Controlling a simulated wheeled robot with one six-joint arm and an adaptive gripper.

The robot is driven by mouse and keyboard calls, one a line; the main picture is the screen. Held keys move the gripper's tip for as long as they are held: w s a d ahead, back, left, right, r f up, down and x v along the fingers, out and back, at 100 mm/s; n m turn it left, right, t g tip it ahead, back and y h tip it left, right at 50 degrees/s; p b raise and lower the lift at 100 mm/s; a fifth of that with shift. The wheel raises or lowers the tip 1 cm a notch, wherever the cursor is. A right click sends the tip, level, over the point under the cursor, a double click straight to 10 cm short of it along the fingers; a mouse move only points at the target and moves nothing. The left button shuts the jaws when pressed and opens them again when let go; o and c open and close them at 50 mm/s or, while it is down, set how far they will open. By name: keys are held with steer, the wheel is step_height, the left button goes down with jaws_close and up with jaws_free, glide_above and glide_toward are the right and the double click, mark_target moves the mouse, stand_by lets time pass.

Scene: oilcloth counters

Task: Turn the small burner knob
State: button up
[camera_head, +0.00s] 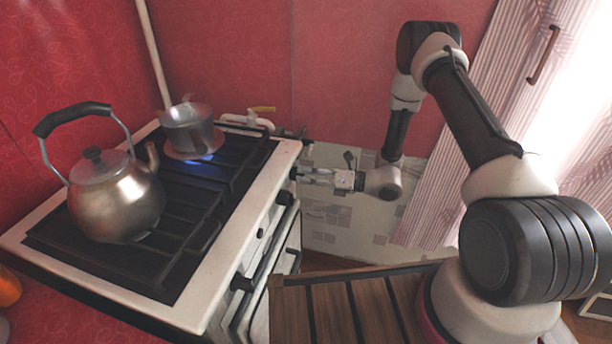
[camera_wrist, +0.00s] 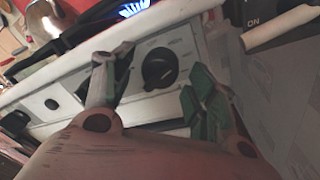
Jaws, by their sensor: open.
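The stove's front panel carries several black knobs. In the wrist view a round black knob (camera_wrist: 159,68) sits on the white panel, with markings around it. My gripper (camera_wrist: 155,76) is open, with one finger on each side of this knob. The left finger overlaps another dark part of the panel. I cannot tell whether either finger touches the knob. In the head view my gripper (camera_head: 303,174) is at the far end of the stove front, facing the panel. The fingertips and knob there are small and hard to separate. Which knob serves the small burner is not clear.
The stove (camera_head: 215,285) holds a steel kettle (camera_head: 118,205) on the near grate and a pot (camera_head: 188,128) over a blue flame at the back. A yellow-handled valve (camera_head: 262,109) is behind. A slatted wooden surface (camera_head: 325,312) lies in front of the stove.

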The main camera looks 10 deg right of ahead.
steer(key=shift+a, duration=0.15)
steer(key=c, duration=1)
steer(key=shift+c, duration=0.2)
steer(key=shift+n, duration=0.3)
steer(key=n, duration=0.5)
steer(key=n+h, duration=0.1)
steer(key=n, duration=0.4)
steer(key=shift+r+h, duration=0.1)
steer(key=shift+h, duration=0.2)
steer(key=shift+n, duration=0.3)
